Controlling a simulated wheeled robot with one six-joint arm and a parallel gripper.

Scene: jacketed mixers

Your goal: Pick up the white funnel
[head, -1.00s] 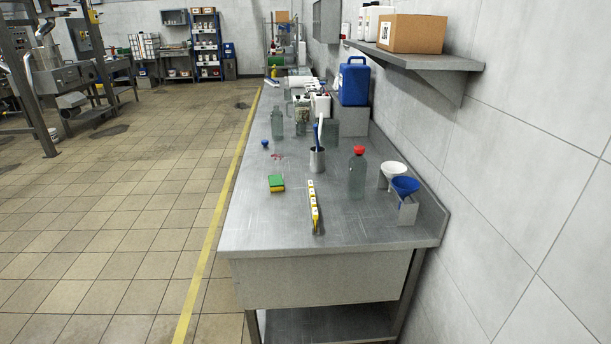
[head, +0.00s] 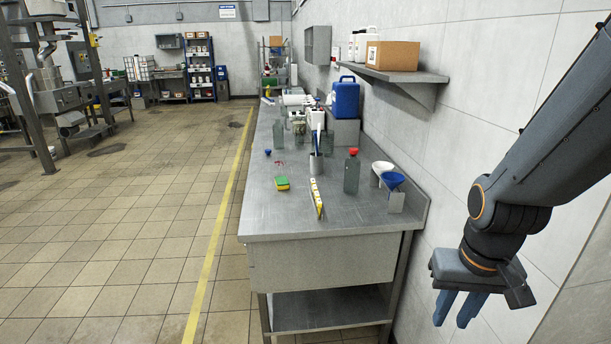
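The white funnel (head: 382,167) sits near the wall on the right side of the steel bench (head: 285,222), held at a small metal stand. A blue funnel (head: 393,181) is just in front of it on a similar stand and partly hides its lower part. My gripper (head: 452,311) hangs at the right, in front of the bench and well apart from the funnels. Its blue fingers point down with a narrow gap between them and nothing in it.
A clear bottle with a red cap (head: 352,172) stands left of the funnels. A metal cup with tools (head: 316,162), a yellow-green sponge (head: 282,183) and a yellow strip (head: 316,197) are farther left. A wall shelf (head: 395,76) with a cardboard box overhangs behind.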

